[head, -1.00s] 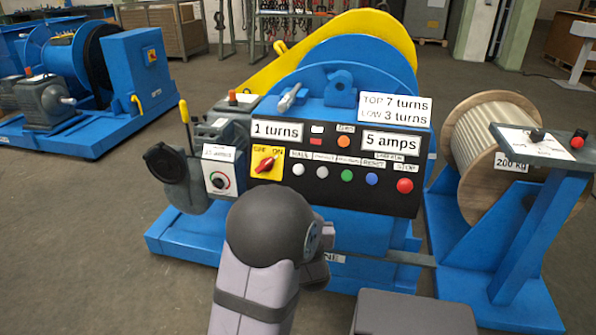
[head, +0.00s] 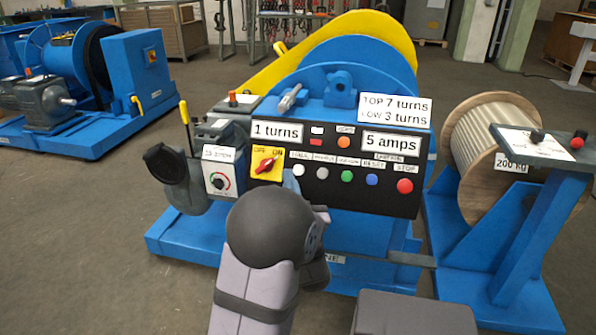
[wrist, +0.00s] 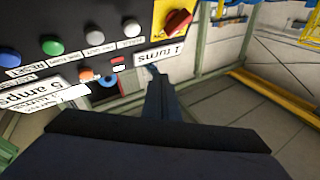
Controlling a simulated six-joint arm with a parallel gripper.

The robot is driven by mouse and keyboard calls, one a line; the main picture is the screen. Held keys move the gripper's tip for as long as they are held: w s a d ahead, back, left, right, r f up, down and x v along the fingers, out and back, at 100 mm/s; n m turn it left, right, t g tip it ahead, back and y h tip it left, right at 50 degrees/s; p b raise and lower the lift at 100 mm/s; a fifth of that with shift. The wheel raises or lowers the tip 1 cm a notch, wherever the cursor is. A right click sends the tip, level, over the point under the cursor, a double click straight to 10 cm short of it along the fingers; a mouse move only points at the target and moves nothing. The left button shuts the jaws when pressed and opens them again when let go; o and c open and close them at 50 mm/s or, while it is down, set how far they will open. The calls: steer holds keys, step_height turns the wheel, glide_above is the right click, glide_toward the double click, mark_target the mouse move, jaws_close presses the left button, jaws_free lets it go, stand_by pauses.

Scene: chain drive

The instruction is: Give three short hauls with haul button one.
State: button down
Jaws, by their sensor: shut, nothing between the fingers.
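The control panel (head: 300,200) stands in front of the blue winch. A red rotary switch (head: 265,162) on a yellow plate is at its left. Right of it is a white button (head: 298,170), its small label blurred, then a second whitish button (head: 322,173), also visible in the wrist view (wrist: 95,36). My gripper (head: 290,179) is shut and empty, its tip just below and left of the first white button in the head view. In the wrist view the fingertips (wrist: 153,71) are apart in the picture from that button (wrist: 131,28); I cannot tell contact.
Displays read 1 turns (head: 276,131) and 5 amps (head: 390,144); a sign (head: 395,109) reads top 7, low 3 turns. Green (head: 347,175), blue (head: 372,180) and red (head: 405,186) buttons lie further right. A rope drum (head: 490,135) stands at the right.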

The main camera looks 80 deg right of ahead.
steer(key=b, duration=0.3)
glide_toward(299, 170)
steer(key=shift+w+d+r, duration=0.75)
steer(key=shift+w+d, duration=0.15)
steer(key=shift+d, duration=0.15)
steer(key=shift+w+d+r, duration=0.75)
steer(key=shift+w+d, duration=0.15)
steer(key=shift+d, duration=0.15)
stand_by(0.4)
steer(key=shift+d+f, duration=0.2)
steer(key=shift+d, duration=0.15)
